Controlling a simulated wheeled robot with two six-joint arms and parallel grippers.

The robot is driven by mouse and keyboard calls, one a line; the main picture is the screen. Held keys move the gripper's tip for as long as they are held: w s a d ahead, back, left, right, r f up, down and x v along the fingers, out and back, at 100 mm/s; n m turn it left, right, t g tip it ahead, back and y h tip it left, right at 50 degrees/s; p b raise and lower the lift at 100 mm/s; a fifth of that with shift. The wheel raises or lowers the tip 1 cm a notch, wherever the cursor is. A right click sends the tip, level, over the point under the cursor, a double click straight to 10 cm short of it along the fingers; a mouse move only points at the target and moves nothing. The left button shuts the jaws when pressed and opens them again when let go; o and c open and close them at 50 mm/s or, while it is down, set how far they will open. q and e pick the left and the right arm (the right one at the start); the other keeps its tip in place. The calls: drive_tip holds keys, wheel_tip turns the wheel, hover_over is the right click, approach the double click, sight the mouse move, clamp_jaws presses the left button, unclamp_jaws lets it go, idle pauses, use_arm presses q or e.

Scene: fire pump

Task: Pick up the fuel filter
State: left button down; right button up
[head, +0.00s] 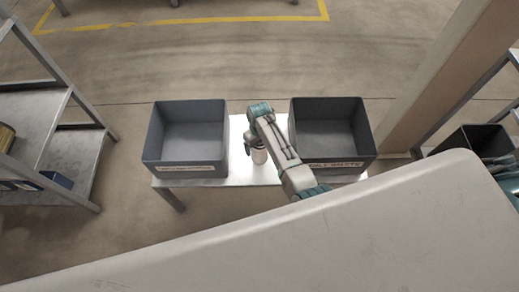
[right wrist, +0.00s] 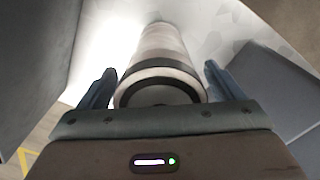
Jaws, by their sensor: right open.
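The fuel filter is a pale cylinder (right wrist: 160,48) with a dark band and a dark near end, in the right wrist view. It lies between the two fingers of my right gripper (right wrist: 159,72). The gripper is open, with a visible gap on each side of the cylinder. In the head view my right arm reaches down to the table between the two bins, and the arm partly hides the gripper and what is under it. My left gripper is not in view.
A grey bin (head: 150,147) stands on the left of the light metal table (head: 237,172), another grey bin (head: 367,135) on the right. Both look empty. A metal shelf (head: 75,150) is at the left, a pillar (head: 440,75) at the right. A pale surface fills the foreground.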

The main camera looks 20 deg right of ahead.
drive_tip(key=c, duration=1.3)
drive_tip(key=shift+c, duration=1.2)
drive_tip(key=shift+r, duration=0.15)
